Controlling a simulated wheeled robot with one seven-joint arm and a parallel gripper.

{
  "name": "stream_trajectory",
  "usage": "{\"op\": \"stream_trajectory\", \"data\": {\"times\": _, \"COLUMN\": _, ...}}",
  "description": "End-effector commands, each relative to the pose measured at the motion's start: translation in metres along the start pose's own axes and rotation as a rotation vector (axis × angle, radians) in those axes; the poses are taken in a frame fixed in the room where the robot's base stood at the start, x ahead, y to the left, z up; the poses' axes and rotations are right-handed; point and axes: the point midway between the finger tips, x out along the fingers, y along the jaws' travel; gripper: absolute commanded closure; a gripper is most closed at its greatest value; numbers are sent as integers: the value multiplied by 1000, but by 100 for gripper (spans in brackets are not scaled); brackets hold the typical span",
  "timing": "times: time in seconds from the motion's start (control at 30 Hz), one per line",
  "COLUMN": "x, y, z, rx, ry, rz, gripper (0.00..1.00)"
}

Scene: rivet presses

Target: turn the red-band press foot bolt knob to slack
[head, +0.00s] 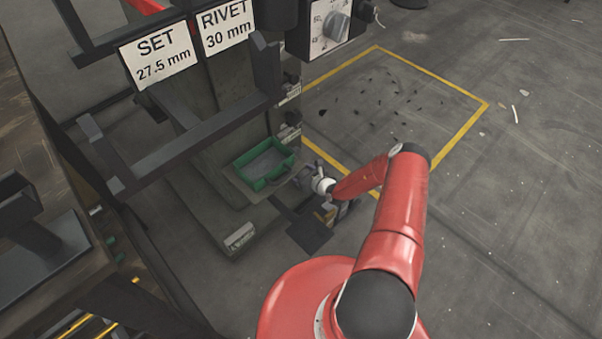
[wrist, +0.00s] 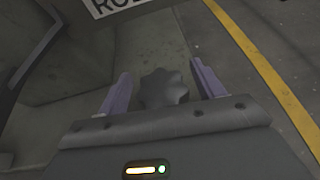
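The foot bolt knob (wrist: 164,89) is dark grey and lobed, in the middle of the wrist view. My gripper (wrist: 160,74) is open, with one purple-grey finger on each side of the knob and a visible gap to it on the left. Whether the right finger touches it is hard to tell. In the head view my gripper (head: 308,175) is low beside the press base (head: 215,215), right of a green tray; the knob is hidden there. A bit of red (head: 146,5) shows at the top edge, above the press's signs.
The green tray (head: 243,182) sits on the press close to my gripper. Dark frame bars (head: 190,137) cross left of it. A dark pedal-like plate (head: 310,233) lies by the base. A yellow floor line (wrist: 262,65) runs at right; the floor beyond is mostly open, with scattered debris.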

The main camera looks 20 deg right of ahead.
Motion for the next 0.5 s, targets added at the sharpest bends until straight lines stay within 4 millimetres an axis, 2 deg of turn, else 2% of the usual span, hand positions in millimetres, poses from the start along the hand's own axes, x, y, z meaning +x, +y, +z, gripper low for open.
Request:
{"op": "stream_trajectory", "data": {"times": 0.07, "x": 0, "y": 0, "z": 0, "rx": 0, "ry": 0, "rz": 0, "gripper": 42}}
{"op": "stream_trajectory", "data": {"times": 0.33, "x": 0, "y": 0, "z": 0, "rx": -1, "ry": 0, "rz": 0, "gripper": 77}}
{"op": "stream_trajectory", "data": {"times": 0.5, "x": 0, "y": 0, "z": -1, "rx": -4, "ry": 0, "rz": 7, "gripper": 77}}
